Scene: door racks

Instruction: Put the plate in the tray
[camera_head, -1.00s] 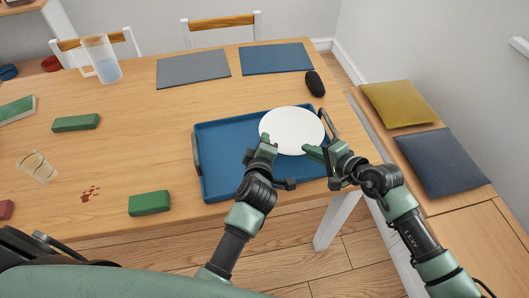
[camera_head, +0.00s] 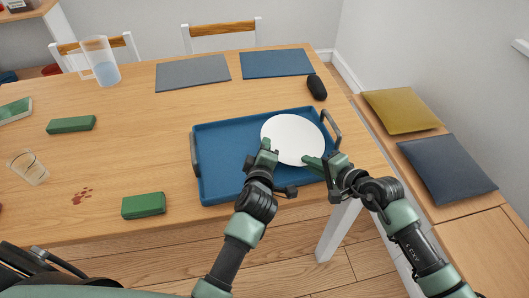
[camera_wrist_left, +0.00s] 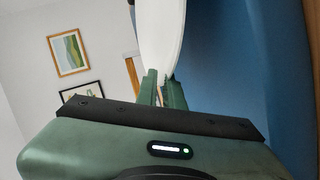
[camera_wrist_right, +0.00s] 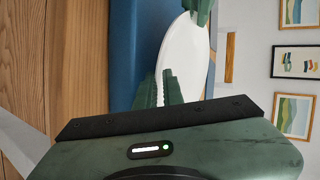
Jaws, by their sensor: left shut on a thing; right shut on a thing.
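The white plate (camera_head: 292,138) is over the right half of the blue tray (camera_head: 225,150), in the head view. My left gripper (camera_head: 268,150) is shut on the plate's left near rim; the rim sits between its fingers in the left wrist view (camera_wrist_left: 162,85). My right gripper (camera_head: 322,164) is shut on the plate's right near rim, also seen in the right wrist view (camera_wrist_right: 165,88). The tray lies on the wooden table near its right front corner. I cannot tell whether the plate touches the tray floor.
A green block (camera_head: 143,205) lies left of the tray and another (camera_head: 71,124) farther back. A glass (camera_head: 28,168), a pitcher (camera_head: 103,64), a black mouse-like object (camera_head: 316,87) and two placemats (camera_head: 193,72) are on the table. A cushioned bench (camera_head: 446,166) stands right.

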